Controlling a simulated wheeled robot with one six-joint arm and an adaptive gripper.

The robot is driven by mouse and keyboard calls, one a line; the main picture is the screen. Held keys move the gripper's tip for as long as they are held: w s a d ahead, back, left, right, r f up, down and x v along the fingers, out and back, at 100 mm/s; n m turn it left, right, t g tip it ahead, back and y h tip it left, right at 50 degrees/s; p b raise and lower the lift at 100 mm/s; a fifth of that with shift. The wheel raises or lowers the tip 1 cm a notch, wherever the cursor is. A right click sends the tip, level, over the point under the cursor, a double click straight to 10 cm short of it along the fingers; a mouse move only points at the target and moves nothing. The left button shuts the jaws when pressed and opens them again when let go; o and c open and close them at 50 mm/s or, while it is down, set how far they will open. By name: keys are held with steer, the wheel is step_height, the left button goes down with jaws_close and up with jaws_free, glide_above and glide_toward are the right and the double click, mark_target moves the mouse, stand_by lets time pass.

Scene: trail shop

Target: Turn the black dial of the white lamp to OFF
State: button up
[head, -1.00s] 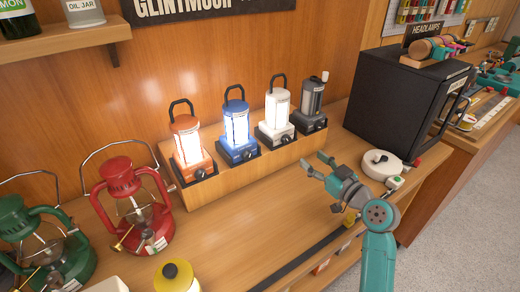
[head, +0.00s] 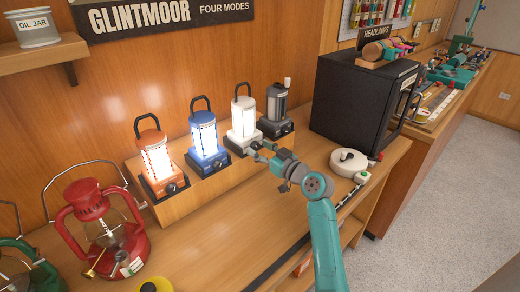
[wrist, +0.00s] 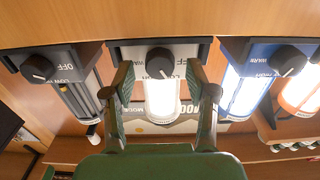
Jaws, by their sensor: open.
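The white lamp (head: 243,122) stands lit on the wooden step, between the blue lamp and the grey lamp. Its black dial (wrist: 160,62) is on the front of its base and shows in the middle of the upside-down wrist view. A small light mark shows on the dial, but I cannot clearly tell which setting it points at. My gripper (wrist: 160,74) is open, one finger on each side of the dial, with gaps to both. In the head view my gripper (head: 262,150) is at the front of the white lamp's base and partly hides the dial.
The lit blue lamp (head: 206,139) and lit orange lamp (head: 154,158) stand to the left. The unlit grey lamp (head: 276,110) stands close on the right. A black box (head: 350,100) and round white object (head: 348,162) are further right. A red lantern (head: 100,225) stands front left.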

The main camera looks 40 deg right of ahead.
steer(key=shift+w, duration=0.2)
jaws_close()
steer(key=shift+n, duration=1.5)
jaws_free()
steer(key=shift+s, duration=0.1)
steer(key=s, duration=1.1)
steer(key=shift+s+d, duration=0.15)
steer(key=shift+s, duration=0.25)
